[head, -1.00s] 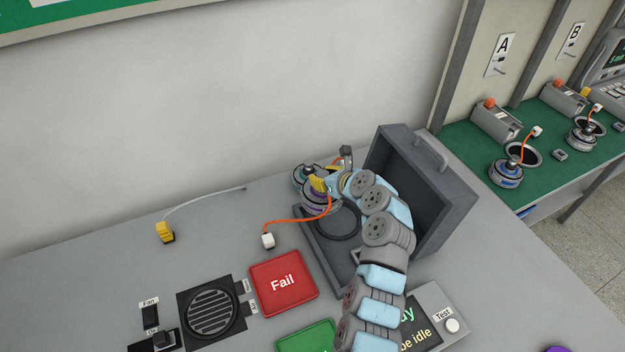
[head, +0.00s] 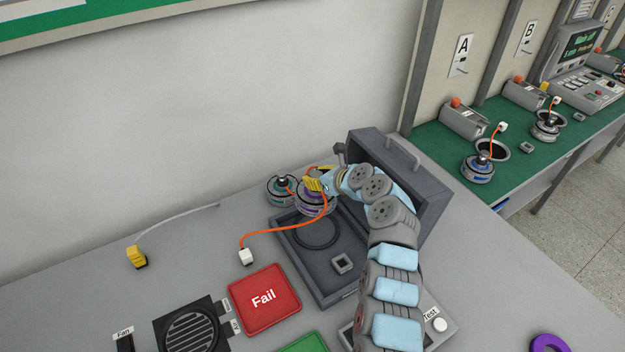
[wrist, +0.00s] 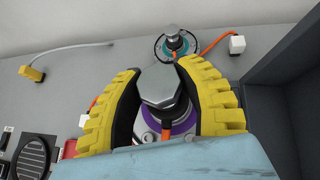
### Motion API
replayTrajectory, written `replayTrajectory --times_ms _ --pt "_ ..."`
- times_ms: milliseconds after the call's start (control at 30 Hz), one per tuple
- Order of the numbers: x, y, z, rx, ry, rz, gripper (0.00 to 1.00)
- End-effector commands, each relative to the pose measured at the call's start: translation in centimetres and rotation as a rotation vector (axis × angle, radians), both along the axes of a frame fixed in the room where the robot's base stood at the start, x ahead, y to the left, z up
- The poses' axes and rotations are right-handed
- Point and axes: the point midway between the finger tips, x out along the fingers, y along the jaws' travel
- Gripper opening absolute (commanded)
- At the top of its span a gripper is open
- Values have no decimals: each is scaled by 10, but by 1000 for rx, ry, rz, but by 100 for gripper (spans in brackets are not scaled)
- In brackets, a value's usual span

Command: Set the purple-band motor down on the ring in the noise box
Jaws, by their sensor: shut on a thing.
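The purple-band motor (head: 314,203) is in my gripper (head: 318,184), at the back edge of the open noise box (head: 330,287). In the wrist view the yellow fingers (wrist: 165,100) are shut on the motor's metal shaft (wrist: 160,85), with its purple band (wrist: 178,122) below. The dark ring (head: 318,232) lies in the box's tray, in front of the motor and uncovered. The motor's orange cable runs left to a white plug (head: 246,257) over the table. I cannot tell how high the motor is above the box edge.
A second motor with a teal band (head: 282,188) stands just left of the held one. The box's lid (head: 420,170) is tipped open at right. A small grey square socket (head: 342,263) sits in the tray. A yellow connector (head: 136,257) and red Fail pad (head: 263,299) lie left.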

Motion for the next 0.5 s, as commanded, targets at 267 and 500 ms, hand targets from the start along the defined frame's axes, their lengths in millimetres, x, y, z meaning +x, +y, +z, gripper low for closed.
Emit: replayTrajectory --times_ms 267,500 --pt "1 0 3 1 -6 -1 0" --pt "1 0 -4 2 -4 0 0"
